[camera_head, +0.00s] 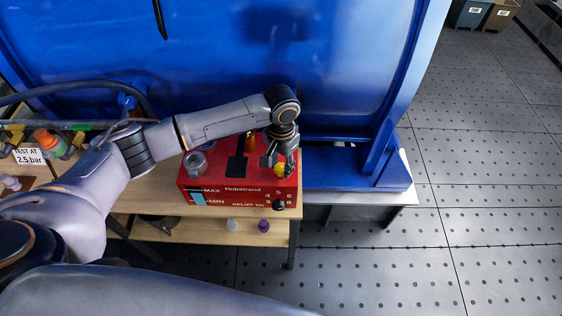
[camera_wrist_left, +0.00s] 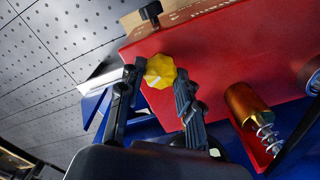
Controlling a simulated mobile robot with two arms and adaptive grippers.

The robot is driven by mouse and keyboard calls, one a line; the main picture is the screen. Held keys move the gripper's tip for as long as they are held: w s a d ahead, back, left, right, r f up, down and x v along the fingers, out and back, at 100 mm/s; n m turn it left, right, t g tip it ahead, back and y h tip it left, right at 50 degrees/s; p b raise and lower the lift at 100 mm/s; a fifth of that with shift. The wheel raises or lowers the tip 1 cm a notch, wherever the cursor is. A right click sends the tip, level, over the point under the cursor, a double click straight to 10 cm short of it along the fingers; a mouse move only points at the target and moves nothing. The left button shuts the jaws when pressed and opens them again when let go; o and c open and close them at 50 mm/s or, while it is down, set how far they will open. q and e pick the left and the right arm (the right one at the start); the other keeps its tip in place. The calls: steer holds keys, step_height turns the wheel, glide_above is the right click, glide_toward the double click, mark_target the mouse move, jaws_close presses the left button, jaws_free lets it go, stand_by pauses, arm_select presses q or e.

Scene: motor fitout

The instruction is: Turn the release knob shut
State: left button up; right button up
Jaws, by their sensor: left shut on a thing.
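The release knob, a yellow faceted knob (camera_head: 281,170), sits on the top right of a red pump box (camera_head: 228,199). In the left wrist view the yellow knob (camera_wrist_left: 160,71) lies between the two dark fingers of my left gripper (camera_wrist_left: 158,76), at the box's edge. My left gripper (camera_head: 277,160) reaches down from above and is shut on the knob, its fingers hiding part of it. A pale mark shows on the knob's face. My right gripper is not in view.
The box stands on a wooden bench (camera_head: 150,205) against a blue machine (camera_head: 230,60). A black knob (camera_head: 279,205) is on the box's front. A brass-coloured cylinder with a spring (camera_wrist_left: 245,103) stands near the gripper. Floor at right is clear.

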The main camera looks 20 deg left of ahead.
arm_select(q)
steer(key=shift+r+m+p, duration=0.2)
steer(key=shift+m+p, duration=0.8)
steer(key=shift+m, duration=0.2)
steer(key=m+p, duration=0.1)
steer(key=m, duration=0.1)
steer(key=shift+m+p, duration=0.3)
steer(key=shift+p, duration=0.1)
steer(key=m+p, duration=0.1)
steer(key=m, duration=0.1)
steer(key=shift+f+m, duration=0.1)
steer(key=shift+m, duration=0.3)
steer(key=m+p, duration=0.1)
steer(key=m, duration=0.1)
steer(key=shift+m, duration=0.3)
steer(key=m, duration=0.2)
steer(key=shift+m+p, duration=0.3)
steer(key=shift+m, duration=0.1)
steer(key=m, duration=0.3)
steer(key=shift+m, duration=0.3)
steer(key=m, duration=0.4)
steer(key=shift+f, duration=0.1)
steer(key=shift+m, duration=1.2)
